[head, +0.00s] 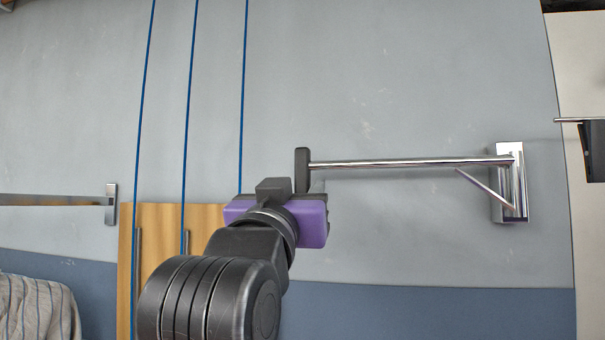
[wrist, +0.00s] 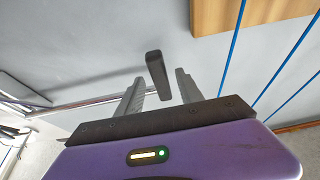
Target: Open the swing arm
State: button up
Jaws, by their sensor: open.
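The swing arm is a chrome bar (head: 410,162) that reaches left from a chrome wall bracket (head: 513,182). A dark upright handle (head: 302,170) sits at its free left end. My gripper (head: 303,205), with a purple body, is in front of and just below the handle; its body hides its fingers in the head view. In the wrist view my gripper (wrist: 160,78) is open, with the dark handle (wrist: 155,68) showing in the gap between the two grey fingers. I cannot tell whether a finger touches it. The chrome bar (wrist: 85,106) runs off left behind the left finger.
Blue vertical lines (head: 190,90) run down to a wooden panel (head: 155,225) with handles. Striped cloth (head: 40,305) lies lower left. A dark fixture (head: 594,150) is at the right edge. Wall around the bar is clear.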

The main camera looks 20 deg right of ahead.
aim_at(301, 185)
jog(key=shift+p+x, duration=0.4)
jog(key=shift+x, duration=1.2)
jog(key=shift+c, duration=0.2)
grip_shut()
